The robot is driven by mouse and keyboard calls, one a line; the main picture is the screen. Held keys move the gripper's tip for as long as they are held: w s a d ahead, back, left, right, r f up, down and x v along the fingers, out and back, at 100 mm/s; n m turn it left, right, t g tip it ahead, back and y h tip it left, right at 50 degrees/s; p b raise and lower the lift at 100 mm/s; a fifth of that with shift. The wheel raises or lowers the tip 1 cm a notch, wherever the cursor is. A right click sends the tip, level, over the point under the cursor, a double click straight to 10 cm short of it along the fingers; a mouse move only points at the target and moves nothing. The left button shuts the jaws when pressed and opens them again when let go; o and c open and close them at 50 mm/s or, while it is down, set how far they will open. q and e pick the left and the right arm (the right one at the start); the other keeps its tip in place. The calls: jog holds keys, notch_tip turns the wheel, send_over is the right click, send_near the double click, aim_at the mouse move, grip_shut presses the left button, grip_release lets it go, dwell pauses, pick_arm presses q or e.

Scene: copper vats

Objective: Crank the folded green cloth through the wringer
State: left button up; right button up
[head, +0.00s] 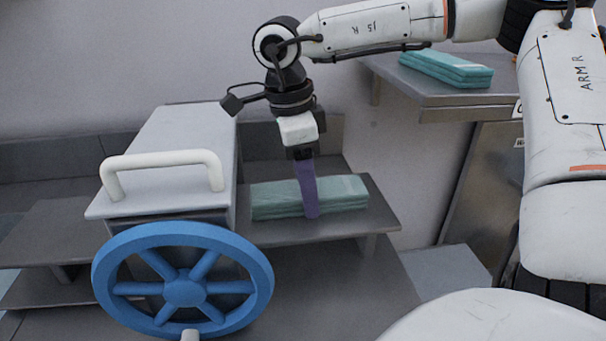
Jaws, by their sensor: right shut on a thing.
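A folded green cloth (342,190) lies on the grey metal shelf (375,222) at the right side of the wringer. My right gripper (308,200) points down with its purple fingers at the middle of this cloth, shut on it. The finger nearer the camera hides part of the cloth. The wringer (180,150) is a grey box with a white handle (162,160) on its cover. Its blue crank wheel (185,284) faces me, with a pale knob (190,335) at the bottom edge. The wringer's rollers are not visible. My left gripper is not in view.
More folded green cloth (445,66) lies stacked on a metal table (450,96) at the back right. Another grey shelf (45,232) extends left of the wringer. A grey wall stands close behind.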

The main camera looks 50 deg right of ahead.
aim_at(297, 191)
jog(key=o, duration=1.3)
jog(key=r, duration=0.3)
jog(key=a+r, duration=0.1)
jog(key=r, duration=0.3)
jog(key=w+r, duration=0.1)
jog(key=r, duration=0.2)
jog(key=shift+a+r+p, duration=0.15)
jog(key=shift+p, duration=0.2)
